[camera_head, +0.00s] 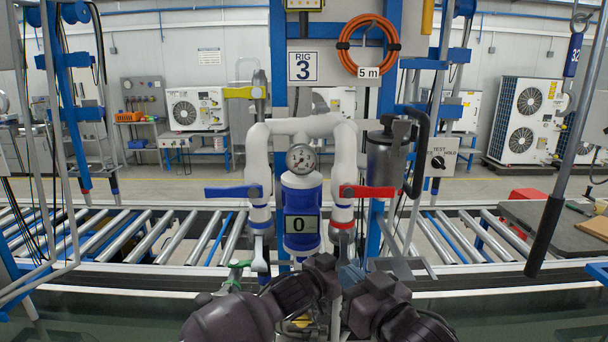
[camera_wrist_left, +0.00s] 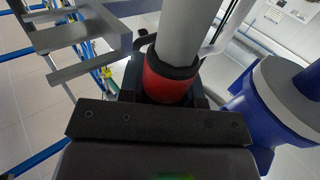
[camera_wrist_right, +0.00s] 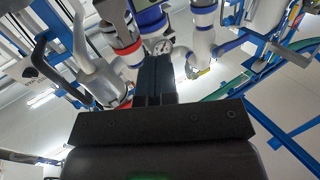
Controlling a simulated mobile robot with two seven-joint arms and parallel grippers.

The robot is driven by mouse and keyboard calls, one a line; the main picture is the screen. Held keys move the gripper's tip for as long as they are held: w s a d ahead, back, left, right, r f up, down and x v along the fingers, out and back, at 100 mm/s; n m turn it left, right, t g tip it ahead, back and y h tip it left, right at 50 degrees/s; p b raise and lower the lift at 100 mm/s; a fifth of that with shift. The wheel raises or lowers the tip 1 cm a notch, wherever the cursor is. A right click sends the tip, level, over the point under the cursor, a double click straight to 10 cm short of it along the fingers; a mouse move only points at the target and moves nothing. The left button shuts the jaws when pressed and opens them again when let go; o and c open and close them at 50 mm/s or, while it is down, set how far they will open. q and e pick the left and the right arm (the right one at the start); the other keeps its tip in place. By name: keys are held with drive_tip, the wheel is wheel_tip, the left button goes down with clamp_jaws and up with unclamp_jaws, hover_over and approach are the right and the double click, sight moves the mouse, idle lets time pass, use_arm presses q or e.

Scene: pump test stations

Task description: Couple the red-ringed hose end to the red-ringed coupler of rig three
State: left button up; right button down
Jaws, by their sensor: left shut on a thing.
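Rig three's red-ringed coupler (camera_head: 344,224) is below the red valve lever (camera_head: 368,191), right of the pump (camera_head: 301,205). It shows upper left of centre in the right wrist view (camera_wrist_right: 129,49). In the left wrist view my left gripper (camera_wrist_left: 168,95) is shut around a red-banded piece, apparently the red-ringed hose end (camera_wrist_left: 165,86). A grey tube with a black collar rises above the band; whether it meets the coupler is unclear. My right gripper (camera_wrist_right: 156,75) has its fingers together, empty, below the pump. Both grippers are largely hidden behind my arms in the head view.
A blue lever (camera_head: 232,191) and a green-ended hose (camera_head: 238,265) are left of the pump. A grey forked bracket (camera_head: 402,265) stands close on the right; it looks empty in the left wrist view (camera_wrist_left: 75,45). A metal canister (camera_head: 387,160) hangs above it. Roller conveyors (camera_head: 120,235) run behind.

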use_arm(q)
drive_tip(key=shift+w+r, duration=0.1)
drive_tip(key=shift+r, duration=0.25)
use_arm(e)
drive_tip(key=shift+s+a, duration=0.15)
drive_tip(key=shift+s, duration=0.95)
drive_tip(key=shift+s+a, duration=0.1)
drive_tip(key=shift+s, duration=0.95)
use_arm(q)
drive_tip(key=o, duration=1.1)
drive_tip(key=shift+f, duration=0.3)
